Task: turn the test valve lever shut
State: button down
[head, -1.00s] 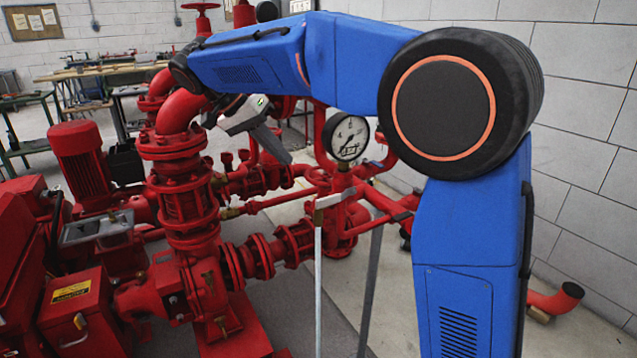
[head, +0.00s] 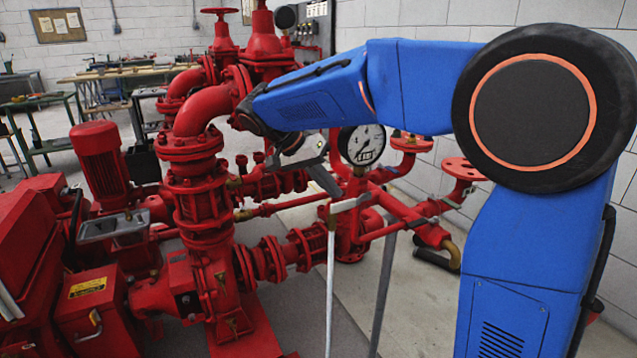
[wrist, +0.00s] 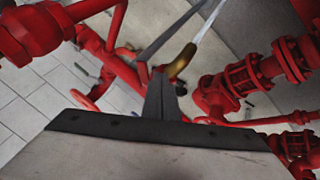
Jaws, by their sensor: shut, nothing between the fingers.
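My gripper (head: 322,176) hangs in front of the red pipework, just left of the white pressure gauge (head: 362,144). In the head view its tip appears just above a pale bar (head: 350,203) on a thin upright; I cannot tell whether they touch. In the wrist view the dark fingers (wrist: 160,100) are together and empty, pointing towards a brass curved piece (wrist: 181,62). I cannot single out the test valve lever with certainty. A small brass fitting (head: 243,215) shows on a thin red pipe to the left.
The red pump and flanged pipes (head: 200,205) fill the left and middle. Red flanged pipes with a brass elbow (head: 452,252) lie right of the gauge. Thin grey uprights (head: 384,290) stand in front. Work tables (head: 130,72) are at the back; grey floor shows between.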

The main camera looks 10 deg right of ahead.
jog(key=shift+s+d, duration=0.25)
jog(key=shift+d, duration=0.1)
jog(key=shift+s, duration=0.1)
jog(key=shift+s+d+n+t, duration=0.15)
jog(key=shift+n+t, duration=0.15)
jog(key=shift+n, duration=0.1)
jog(key=shift+s, duration=0.15)
jog(key=shift+s+d+n+t, duration=0.7)
jog(key=shift+s+d+n, duration=0.4)
jog(key=shift+s+d, duration=0.1)
